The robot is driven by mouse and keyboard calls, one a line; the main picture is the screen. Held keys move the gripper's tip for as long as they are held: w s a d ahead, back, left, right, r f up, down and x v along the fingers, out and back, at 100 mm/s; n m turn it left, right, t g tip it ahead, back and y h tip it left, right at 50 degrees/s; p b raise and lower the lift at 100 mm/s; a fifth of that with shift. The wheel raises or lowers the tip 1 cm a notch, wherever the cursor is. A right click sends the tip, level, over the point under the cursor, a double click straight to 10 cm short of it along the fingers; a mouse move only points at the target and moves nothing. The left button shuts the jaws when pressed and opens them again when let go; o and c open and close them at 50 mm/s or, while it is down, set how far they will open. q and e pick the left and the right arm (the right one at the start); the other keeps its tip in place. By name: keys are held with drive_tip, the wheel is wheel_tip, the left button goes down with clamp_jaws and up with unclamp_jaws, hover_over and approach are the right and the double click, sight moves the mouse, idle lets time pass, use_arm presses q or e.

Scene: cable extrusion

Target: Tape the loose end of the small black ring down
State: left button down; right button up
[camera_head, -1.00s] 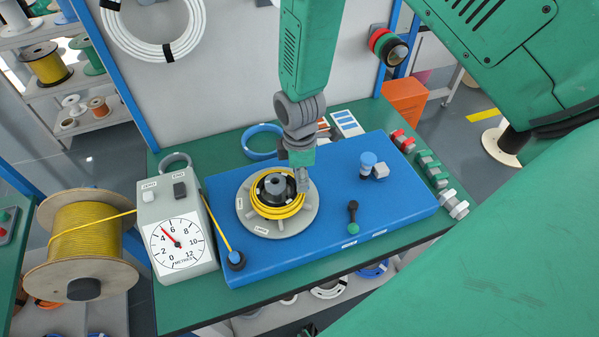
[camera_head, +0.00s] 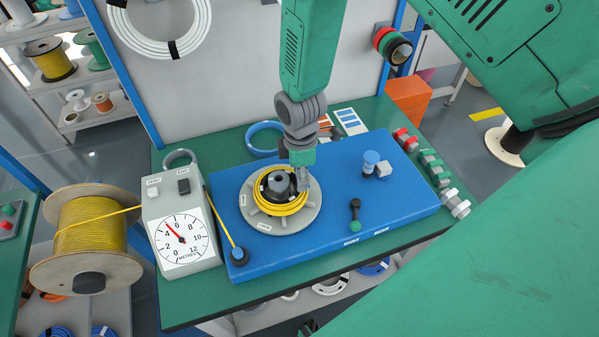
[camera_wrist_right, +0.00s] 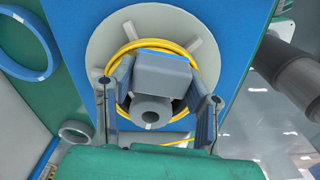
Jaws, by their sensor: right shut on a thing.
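I see no small black ring; a yellow cable coil (camera_head: 296,205) lies around a dark hub (camera_head: 279,183) on a grey round plate (camera_head: 252,217). My right gripper (camera_head: 303,179) reaches down from above at the hub's right side. In the right wrist view its fingers (camera_wrist_right: 161,95) stand on both sides of the hub and a grey block (camera_wrist_right: 161,75), inside the coil's span. A yellow strand (camera_wrist_right: 178,143) shows near the gripper housing. I cannot make out any tape on the coil. My left gripper is not in view.
A dial meter (camera_head: 181,239) and a yellow cable spool (camera_head: 88,238) stand left. A blue ring (camera_head: 262,133) and a grey ring (camera_head: 181,156) lie behind. A small lever (camera_head: 355,212) and a blue-topped post (camera_head: 370,160) stand right on the blue board (camera_head: 322,235).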

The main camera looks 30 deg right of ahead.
drive_tip(key=shift+f, duration=0.55)
idle(0.7)
drive_tip(key=o, duration=1.2)
drive_tip(key=shift+c, duration=0.2)
